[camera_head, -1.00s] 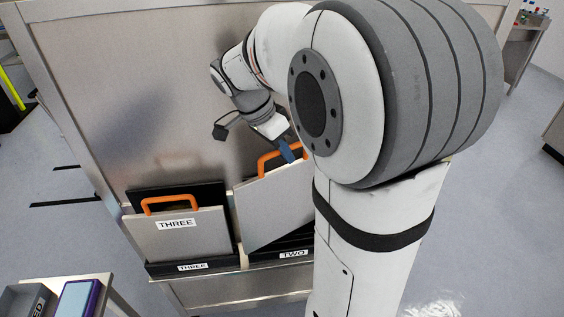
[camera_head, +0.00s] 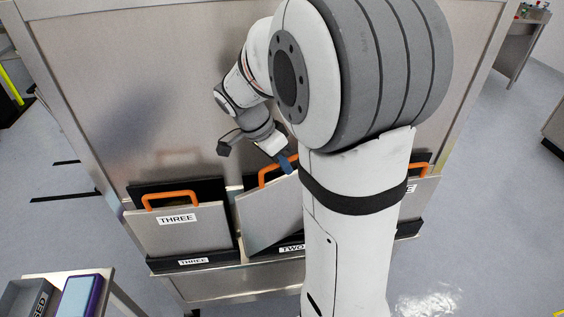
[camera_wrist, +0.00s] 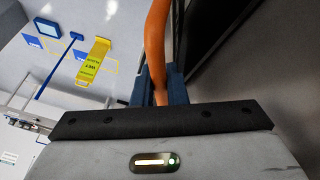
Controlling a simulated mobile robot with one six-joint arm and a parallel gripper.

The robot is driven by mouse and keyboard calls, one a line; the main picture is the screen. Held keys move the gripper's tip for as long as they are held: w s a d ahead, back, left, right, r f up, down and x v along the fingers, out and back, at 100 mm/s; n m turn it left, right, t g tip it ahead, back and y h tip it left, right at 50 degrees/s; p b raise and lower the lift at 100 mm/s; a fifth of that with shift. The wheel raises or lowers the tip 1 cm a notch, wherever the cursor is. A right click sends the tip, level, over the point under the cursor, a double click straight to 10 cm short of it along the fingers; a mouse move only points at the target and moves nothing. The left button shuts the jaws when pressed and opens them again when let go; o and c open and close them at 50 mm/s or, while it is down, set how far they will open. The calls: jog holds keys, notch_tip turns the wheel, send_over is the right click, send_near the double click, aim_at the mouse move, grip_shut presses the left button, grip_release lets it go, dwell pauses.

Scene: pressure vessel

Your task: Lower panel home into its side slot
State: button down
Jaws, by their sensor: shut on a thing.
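A grey panel (camera_head: 268,216) with an orange handle (camera_head: 274,170) hangs tilted at the middle slot, whose black holder (camera_head: 284,250) is labelled TWO. The panel's left lower corner is close to the holder's lip; I cannot tell how far it sits inside. My gripper (camera_head: 288,163) has blue fingers shut on the orange handle. In the wrist view the handle (camera_wrist: 157,45) runs up from between the blue fingers (camera_wrist: 160,88). My own arm hides the panel's right side.
At the left, panel THREE (camera_head: 180,234) stands in its own black holder (camera_head: 167,264). At the right, another orange handle (camera_head: 418,169) and holder (camera_head: 408,228) show partly behind my arm. A small table (camera_head: 122,303) with boxes is at the lower left. The large metal wall (camera_head: 190,90) stands behind.

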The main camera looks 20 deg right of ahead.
jog(key=shift+f+b, duration=0.3)
jog(key=shift+b, duration=0.05)
jog(key=c, duration=1.5)
grip_release()
jog(key=shift+o, duration=0.2)
jog(key=shift+r+p, duration=0.6)
jog(key=shift+p, duration=0.1)
jog(key=shift+w+a+r, duration=0.1)
jog(key=shift+r, duration=0.25)
jog(key=b+v, duration=0.1)
jog(key=v, duration=0.9)
jog(key=s+a+f+n+t+y, duration=0.2)
jog(key=s+f+n, duration=0.1)
jog(key=s+n, duration=0.4)
jog(key=s+a+f+n+t+y, duration=0.2)
jog(key=s+a+f+n+t, duration=0.1)
jog(key=s+n, duration=0.5)
jog(key=shift+f+n+y, duration=0.4)
jog(key=shift+f+n, duration=0.2)
jog(key=shift+f, duration=0.05)
